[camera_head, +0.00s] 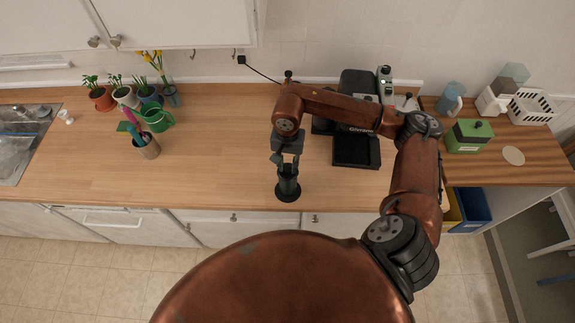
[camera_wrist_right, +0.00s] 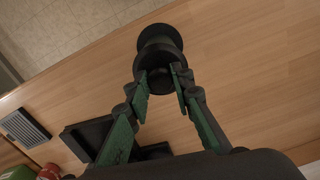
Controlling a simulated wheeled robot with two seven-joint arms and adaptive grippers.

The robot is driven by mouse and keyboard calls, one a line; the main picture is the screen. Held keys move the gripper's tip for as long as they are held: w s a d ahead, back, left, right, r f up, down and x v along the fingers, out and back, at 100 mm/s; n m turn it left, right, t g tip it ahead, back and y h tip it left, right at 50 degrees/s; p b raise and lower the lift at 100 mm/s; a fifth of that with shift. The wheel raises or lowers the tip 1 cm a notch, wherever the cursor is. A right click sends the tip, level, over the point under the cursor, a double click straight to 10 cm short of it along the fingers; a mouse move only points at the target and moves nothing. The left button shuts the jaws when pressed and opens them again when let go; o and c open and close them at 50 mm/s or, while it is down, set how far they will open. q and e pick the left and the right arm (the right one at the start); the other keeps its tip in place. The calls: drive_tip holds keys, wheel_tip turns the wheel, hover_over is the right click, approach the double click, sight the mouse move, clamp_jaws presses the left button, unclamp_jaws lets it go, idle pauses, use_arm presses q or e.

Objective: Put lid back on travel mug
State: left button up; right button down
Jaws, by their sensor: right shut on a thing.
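The dark travel mug (camera_head: 288,190) stands near the front edge of the wooden counter, below my right gripper (camera_head: 285,165). In the wrist view the mug (camera_wrist_right: 160,36) is a dark, round shape just beyond the fingertips. My right gripper (camera_wrist_right: 161,80) has its green-padded fingers shut on a dark round piece that looks like the lid (camera_wrist_right: 160,58). The lid is lined up over the mug, but I cannot tell whether it is seated or slightly above. My left gripper is not in view.
A black coffee machine (camera_head: 358,88) with a dark tray (camera_head: 356,152) stands right of the mug. A utensil cup (camera_head: 148,149), green watering can (camera_head: 157,117) and potted plants are at the left. A green box (camera_head: 469,136) is right. The counter left of the mug is clear.

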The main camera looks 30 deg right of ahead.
drive_tip(key=b, duration=0.3)
drive_tip(key=shift+f, duration=0.2)
idle(2.7)
drive_tip(key=c, duration=1.6)
unclamp_jaws()
drive_tip(key=shift+o, duration=0.3)
drive_tip(key=o, duration=0.4)
drive_tip(key=shift+r, duration=0.15)
drive_tip(key=shift+r+p, duration=1.15)
drive_tip(key=shift+r, duration=2.25)
